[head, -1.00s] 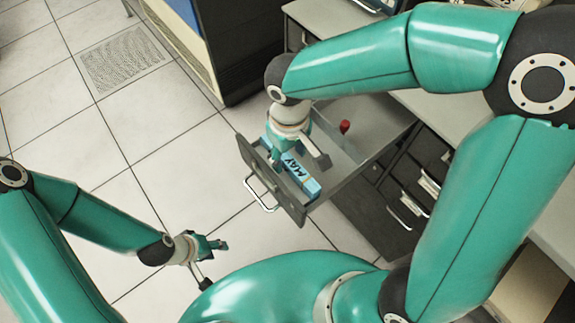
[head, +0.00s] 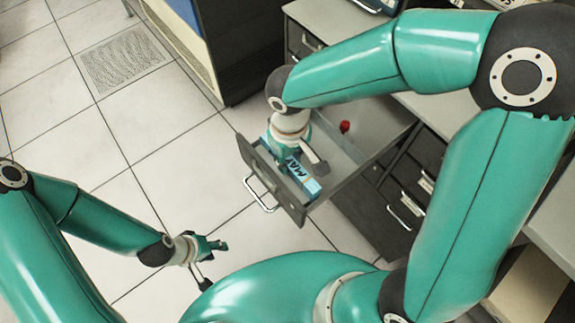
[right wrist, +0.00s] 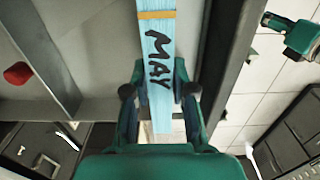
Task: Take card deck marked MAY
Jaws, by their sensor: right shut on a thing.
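The card deck marked MAY (head: 312,187) is a long light blue block with black lettering. It lies along the front inside the open drawer (head: 288,203). My right gripper (head: 297,165) reaches down into the drawer and is shut on the deck. My left gripper (head: 214,263) is open and empty, low over the floor at the left of the drawer.
A small red object (head: 345,127) lies further back in the drawer, beyond a thin divider. The cabinet (head: 405,190) with more handled drawers stands at the right. A dark cabinet (head: 240,50) stands behind. The tiled floor (head: 150,200) at the left is clear.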

